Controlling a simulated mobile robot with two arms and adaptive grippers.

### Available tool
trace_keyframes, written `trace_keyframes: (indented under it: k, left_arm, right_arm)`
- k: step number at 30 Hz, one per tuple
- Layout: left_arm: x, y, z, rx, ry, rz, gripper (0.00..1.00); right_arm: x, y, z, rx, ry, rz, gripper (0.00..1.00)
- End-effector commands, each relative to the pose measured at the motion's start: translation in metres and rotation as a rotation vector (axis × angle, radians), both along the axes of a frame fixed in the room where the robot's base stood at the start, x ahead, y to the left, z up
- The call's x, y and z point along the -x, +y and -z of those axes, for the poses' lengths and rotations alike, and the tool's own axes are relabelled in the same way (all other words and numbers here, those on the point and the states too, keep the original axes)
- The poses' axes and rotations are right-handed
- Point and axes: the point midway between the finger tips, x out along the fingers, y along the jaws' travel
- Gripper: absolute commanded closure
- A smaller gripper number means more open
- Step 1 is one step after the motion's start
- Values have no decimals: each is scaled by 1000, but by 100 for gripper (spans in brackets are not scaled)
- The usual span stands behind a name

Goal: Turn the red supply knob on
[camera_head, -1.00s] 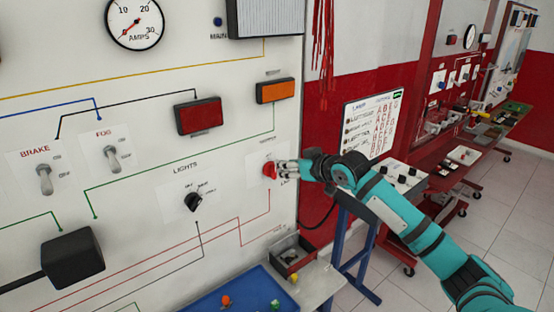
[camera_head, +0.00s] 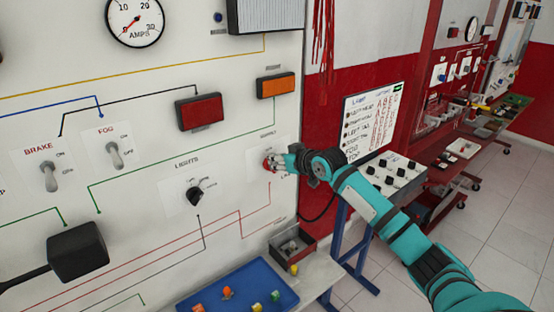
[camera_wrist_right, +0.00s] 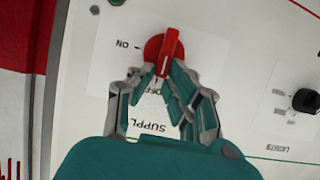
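The red supply knob (camera_head: 267,164) is on the white panel, right of the lights knob, partly covered by my right gripper (camera_head: 277,163). In the right wrist view the red knob (camera_wrist_right: 168,47) shows a raised handle, its lower end towards the OFF label; the ON label is to its left. The fingers of my right gripper (camera_wrist_right: 163,73) are drawn in close, one on each side of the handle's lower end. I cannot tell whether both fingers touch it. My left gripper is not in view.
The black lights knob (camera_head: 195,196) and the brake (camera_head: 49,176) and fog switches (camera_head: 115,155) are on the same panel. A black block (camera_head: 77,251) stands out at lower left.

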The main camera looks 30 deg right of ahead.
Motion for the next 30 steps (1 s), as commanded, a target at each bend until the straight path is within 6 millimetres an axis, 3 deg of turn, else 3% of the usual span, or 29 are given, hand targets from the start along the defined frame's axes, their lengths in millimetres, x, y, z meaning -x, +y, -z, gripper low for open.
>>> trace_keyframes:
  k: [16, 30]
  left_arm:
    - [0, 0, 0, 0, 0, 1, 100]
    - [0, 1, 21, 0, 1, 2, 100]
  right_arm:
    - [0, -3, 0, -78, 6, 1, 100]
    - [-2, -16, 6, -471, 33, 2, 100]
